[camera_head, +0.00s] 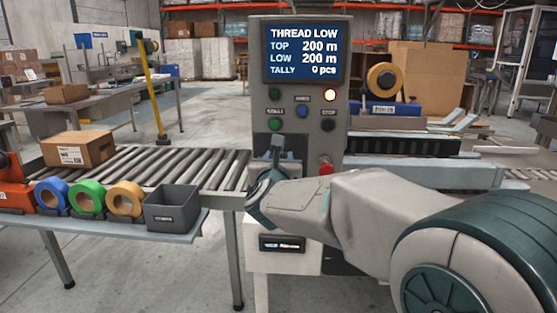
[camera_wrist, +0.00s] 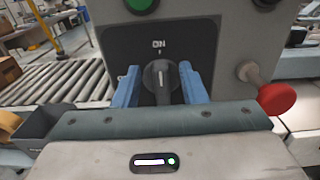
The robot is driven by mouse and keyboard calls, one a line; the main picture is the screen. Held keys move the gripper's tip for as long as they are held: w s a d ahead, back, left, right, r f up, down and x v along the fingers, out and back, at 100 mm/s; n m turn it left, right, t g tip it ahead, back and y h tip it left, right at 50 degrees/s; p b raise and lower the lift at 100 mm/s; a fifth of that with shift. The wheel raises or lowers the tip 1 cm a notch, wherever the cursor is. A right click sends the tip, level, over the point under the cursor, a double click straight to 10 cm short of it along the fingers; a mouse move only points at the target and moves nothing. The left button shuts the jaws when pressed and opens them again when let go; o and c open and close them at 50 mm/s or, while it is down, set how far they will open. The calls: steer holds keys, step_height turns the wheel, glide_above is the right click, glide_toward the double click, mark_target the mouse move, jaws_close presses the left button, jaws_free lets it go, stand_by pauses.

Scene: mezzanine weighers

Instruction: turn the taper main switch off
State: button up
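The main switch (camera_wrist: 160,76) is a black rotary knob on a dark plate of the grey control column (camera_head: 255,80). Its white mark stands upright, pointing at the word ON. In the wrist view the two blue fingers of my gripper (camera_wrist: 160,88) stand on either side of the knob, with what looks like a narrow gap at each side. In the head view my gripper (camera_head: 276,152) is at the lower front of the column and hides the knob.
A red knob on a stalk (camera_wrist: 276,98) sits close to the right of my gripper. A green button (camera_wrist: 141,4) is above. A roller conveyor (camera_head: 190,166), tape rolls (camera_head: 88,196) and a grey bin (camera_head: 172,208) are at left.

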steer(key=shift+w, duration=0.1)
jaws_close()
stand_by(0.3)
steer(key=n, duration=0.6)
steer(key=a+f+n, duration=0.1)
steer(key=n, duration=0.5)
steer(key=a+f+n, duration=0.1)
steer(key=n, duration=0.4)
steer(key=shift+a+f+n, duration=0.1)
steer(key=shift+n, duration=0.3)
stand_by(0.4)
